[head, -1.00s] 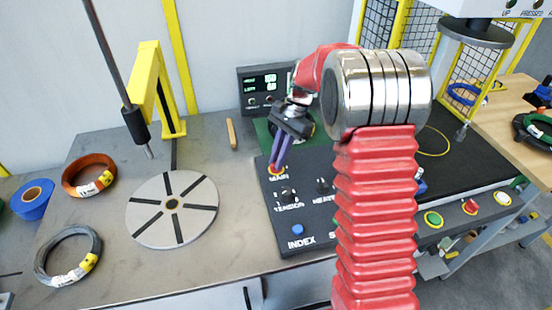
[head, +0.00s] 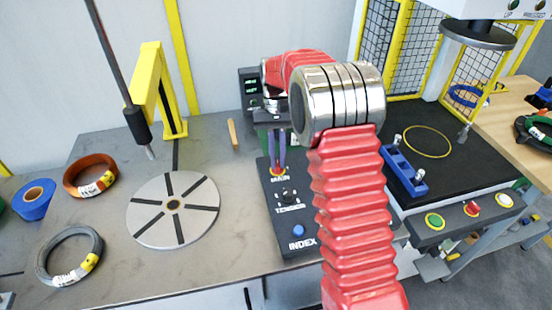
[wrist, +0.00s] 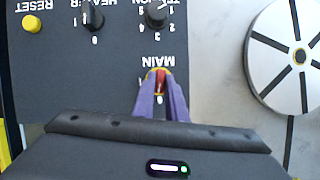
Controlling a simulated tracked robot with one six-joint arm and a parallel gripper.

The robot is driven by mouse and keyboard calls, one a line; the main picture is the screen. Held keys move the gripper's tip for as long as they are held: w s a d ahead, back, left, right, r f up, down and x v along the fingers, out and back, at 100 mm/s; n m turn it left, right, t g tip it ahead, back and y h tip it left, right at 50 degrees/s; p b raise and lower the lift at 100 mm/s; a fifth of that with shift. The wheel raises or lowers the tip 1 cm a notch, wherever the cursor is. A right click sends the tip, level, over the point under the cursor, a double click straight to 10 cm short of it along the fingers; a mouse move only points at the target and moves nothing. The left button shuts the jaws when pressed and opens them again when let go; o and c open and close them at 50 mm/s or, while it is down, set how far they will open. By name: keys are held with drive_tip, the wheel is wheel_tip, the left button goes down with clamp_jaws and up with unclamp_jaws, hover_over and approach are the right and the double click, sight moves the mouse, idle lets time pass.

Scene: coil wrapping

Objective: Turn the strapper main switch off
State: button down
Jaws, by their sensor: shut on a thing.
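My gripper (head: 277,165) is shut on the knob, fingers pointing down at the panel. The knob is partly hidden by the fingers, so its exact setting cannot be told.
The tension knob (head: 287,194) and blue index button (head: 298,230) are close by. The heater knob (wrist: 92,18) and yellow reset button (wrist: 31,23) also share the panel. A slotted turntable (head: 145,222) and coils lie left. A black mat (head: 440,178) is right.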

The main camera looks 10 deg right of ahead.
drive_tip(key=shift+w+n+h, duration=0.15)
drive_tip(key=shift+n+h, duration=0.25)
drive_tip(key=shift+n, duration=0.6)
drive_tip(key=c, duration=1.8)
unclamp_jaws()
drive_tip(key=v, duration=1.3)
drive_tip(key=shift+r, duration=0.35)
drive_tip(key=shift+w, duration=0.1)
